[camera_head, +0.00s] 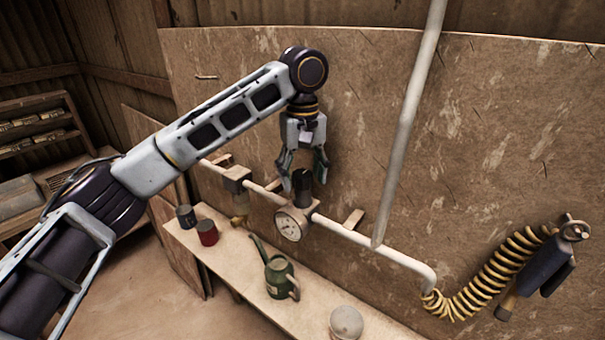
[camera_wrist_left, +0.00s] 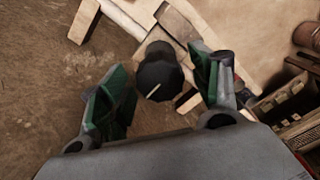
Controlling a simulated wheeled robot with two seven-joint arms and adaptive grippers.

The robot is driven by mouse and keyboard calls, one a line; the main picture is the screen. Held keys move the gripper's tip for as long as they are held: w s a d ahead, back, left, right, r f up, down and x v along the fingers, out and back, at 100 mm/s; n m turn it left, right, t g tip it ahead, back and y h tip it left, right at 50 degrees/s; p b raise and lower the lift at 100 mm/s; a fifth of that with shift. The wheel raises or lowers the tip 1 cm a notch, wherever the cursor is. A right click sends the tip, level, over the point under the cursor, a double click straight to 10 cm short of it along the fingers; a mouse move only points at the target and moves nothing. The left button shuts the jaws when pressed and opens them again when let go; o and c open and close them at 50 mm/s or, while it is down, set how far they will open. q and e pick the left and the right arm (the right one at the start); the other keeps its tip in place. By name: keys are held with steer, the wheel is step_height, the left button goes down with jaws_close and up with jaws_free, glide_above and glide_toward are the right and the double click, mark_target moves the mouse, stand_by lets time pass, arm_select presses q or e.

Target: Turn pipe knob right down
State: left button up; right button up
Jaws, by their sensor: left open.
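A black round knob (camera_head: 303,186) sits on top of a fitting in the white pipe (camera_head: 385,252), just above a round gauge (camera_head: 291,223). In the left wrist view the knob (camera_wrist_left: 161,74) shows from above with a pale pointer line on its cap. My left gripper (camera_head: 304,176) hangs from above, open, its fingers at either side of the knob. In the left wrist view the green-padded fingers of my left gripper (camera_wrist_left: 162,88) stand clear of the knob, with a gap at each side. My right gripper does not show.
A slanted white pipe (camera_head: 408,130) rises right of the knob. A dark valve block (camera_head: 237,180) sits left on the pipe. Below, a bench (camera_head: 240,278) holds cans and a green watering can (camera_head: 279,277). A yellow coiled hose (camera_head: 487,275) hangs right.

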mark_target(303, 174)
arm_select(q)
steer(key=shift+r, duration=0.2)
step_height(303, 174, up, 12)
steer(key=shift+f, duration=0.2)
stand_by(1.0)
stand_by(0.4)
